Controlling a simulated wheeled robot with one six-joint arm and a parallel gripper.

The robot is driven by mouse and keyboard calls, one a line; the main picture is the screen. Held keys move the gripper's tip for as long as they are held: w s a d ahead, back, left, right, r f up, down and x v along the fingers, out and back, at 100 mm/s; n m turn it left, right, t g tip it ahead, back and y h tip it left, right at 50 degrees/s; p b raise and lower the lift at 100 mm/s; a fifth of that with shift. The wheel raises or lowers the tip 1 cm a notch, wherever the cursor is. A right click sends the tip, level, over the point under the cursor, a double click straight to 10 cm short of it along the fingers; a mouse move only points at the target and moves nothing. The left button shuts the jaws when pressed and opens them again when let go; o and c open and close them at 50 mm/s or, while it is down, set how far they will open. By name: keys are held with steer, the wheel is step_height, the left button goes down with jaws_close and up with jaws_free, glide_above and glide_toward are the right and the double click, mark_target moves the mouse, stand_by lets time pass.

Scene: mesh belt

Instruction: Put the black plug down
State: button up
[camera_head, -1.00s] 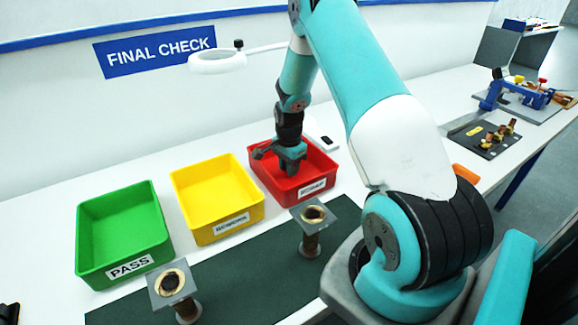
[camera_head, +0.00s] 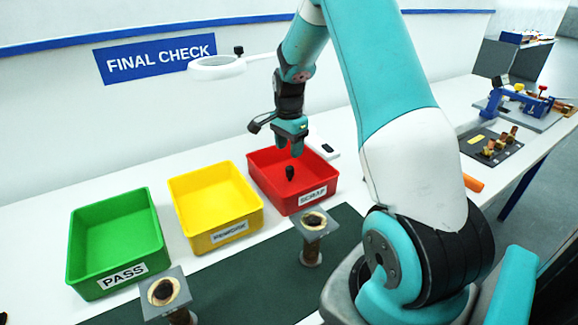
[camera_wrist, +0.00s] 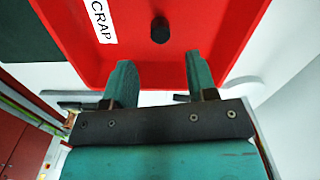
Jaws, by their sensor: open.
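The black plug (camera_head: 290,173) is inside the red scrap bin (camera_head: 318,199), near its middle. It also shows in the wrist view (camera_wrist: 160,30), on the red floor of the bin (camera_wrist: 225,25), apart from both fingers. My gripper (camera_head: 290,150) is above the bin, with its fingers pointing down. In the wrist view my gripper (camera_wrist: 160,80) has its two teal fingers spread wide with nothing between them.
A yellow bin (camera_head: 216,237) and a green PASS bin (camera_head: 116,283) stand to the left. Two fittings on square plates (camera_head: 314,222) (camera_head: 165,293) stand on the dark mat (camera_head: 245,275). A ring lamp (camera_head: 217,67) hangs behind.

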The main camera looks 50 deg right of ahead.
step_height(320, 180, up, 2)
steer(key=s+a+r+n+y, duration=0.1)
steer(key=a+r+n, duration=0.25)
steer(key=a, duration=0.35)
steer(key=s+a+r+n+t, duration=0.1)
steer(key=s+a+r+n, duration=0.1)
steer(key=a+r+n, duration=0.3)
steer(key=s+a+r+n+y, duration=0.1)
steer(key=a+n, duration=0.2)
steer(key=a, duration=0.5)
steer(key=s+a+r+n+y, duration=0.1)
steer(key=s+a+r+n, duration=0.1)
steer(key=s+a+n, duration=0.5)
steer(key=s+a+r+n+g+y, duration=0.1)
steer(key=s+a+r+n, duration=0.1)
steer(key=s+a+n, duration=0.5)
steer(key=s+a, duration=0.1)
steer(key=s, duration=0.5)
steer(key=shift+a, duration=0.35)
steer(key=shift+r, duration=0.1)
